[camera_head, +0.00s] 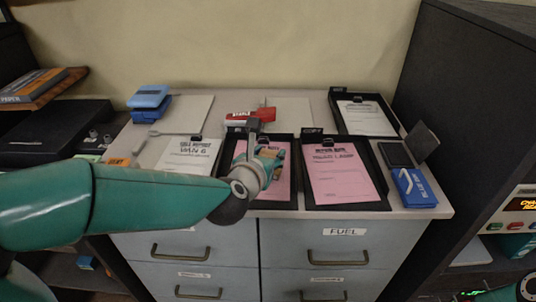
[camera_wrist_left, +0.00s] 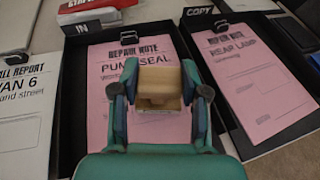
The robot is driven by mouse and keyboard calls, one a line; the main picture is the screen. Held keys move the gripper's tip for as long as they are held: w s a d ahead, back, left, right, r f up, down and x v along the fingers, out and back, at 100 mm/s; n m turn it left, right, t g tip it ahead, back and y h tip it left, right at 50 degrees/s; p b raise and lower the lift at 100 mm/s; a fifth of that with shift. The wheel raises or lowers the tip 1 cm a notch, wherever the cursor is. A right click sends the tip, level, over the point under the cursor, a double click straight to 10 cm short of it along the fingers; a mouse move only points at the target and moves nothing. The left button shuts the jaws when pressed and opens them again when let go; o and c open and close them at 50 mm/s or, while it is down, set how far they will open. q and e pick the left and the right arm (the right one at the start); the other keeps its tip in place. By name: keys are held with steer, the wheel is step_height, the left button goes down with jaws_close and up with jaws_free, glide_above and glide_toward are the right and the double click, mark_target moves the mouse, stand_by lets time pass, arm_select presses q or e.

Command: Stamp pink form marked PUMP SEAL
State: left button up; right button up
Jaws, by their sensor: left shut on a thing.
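The pink form marked PUMP SEAL (camera_wrist_left: 110,75) lies in a black tray (camera_wrist_left: 74,120) labelled IN. In the head view the same form (camera_head: 285,185) is partly covered by my left gripper (camera_head: 268,160). My left gripper (camera_wrist_left: 160,95) is shut on a pale wooden stamp (camera_wrist_left: 158,77), which is over the form and hides part of it. I cannot tell whether the stamp touches the paper. An open dark ink pad (camera_head: 396,154) with its lid raised sits at the right of the counter. My right gripper is not in view.
A second pink form, REAR LAMP (camera_wrist_left: 250,75), lies in the COPY tray to the right. A white VAN 6 report (camera_head: 188,155) lies left. A blue box (camera_head: 413,187), a red stapler (camera_head: 250,115), a blue hole punch (camera_head: 150,102) and a back tray (camera_head: 340,97) stand around.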

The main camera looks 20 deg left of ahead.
arm_select(q)
steer(key=shift+r+p, duration=2.35)
steer(key=shift+r, duration=1.1)
